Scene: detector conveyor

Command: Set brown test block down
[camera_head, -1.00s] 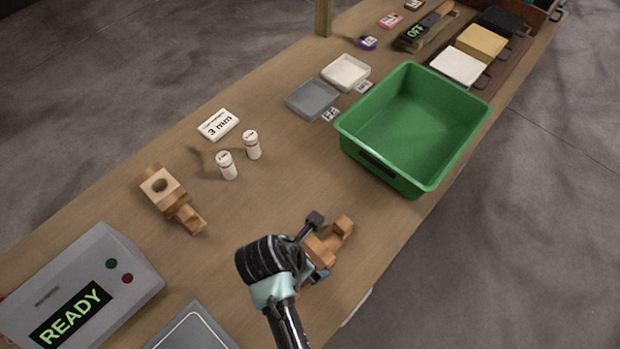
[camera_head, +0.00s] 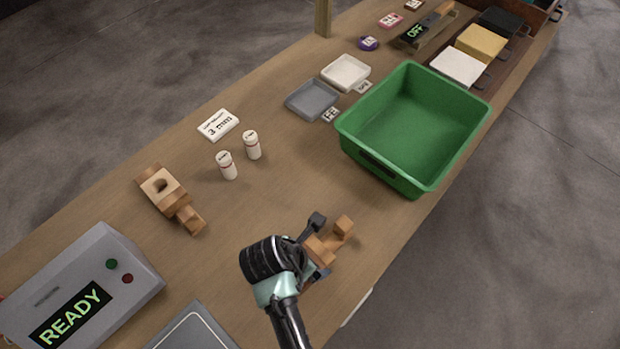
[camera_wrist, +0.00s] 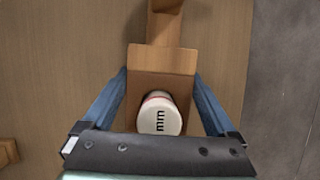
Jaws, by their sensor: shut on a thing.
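The brown test block (camera_head: 323,247), a stepped wooden piece, is at the table's near right edge in the head view, partly hidden by my gripper (camera_head: 315,252). In the wrist view my gripper (camera_wrist: 162,78) is shut on the block (camera_wrist: 162,59), with one blue finger against each side. A white cylinder (camera_wrist: 159,115) with a red band and the letters "mm" sits in the block between the fingers, seen end-on. The block is low over or on the wooden table (camera_head: 270,200); I cannot tell whether it touches.
A similar wooden block (camera_head: 160,187) with an empty hole lies to the left. Two white vials (camera_head: 228,165) stand beyond it. A green bin (camera_head: 410,130) is at the right, and a grey READY box (camera_head: 85,285) at the left front.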

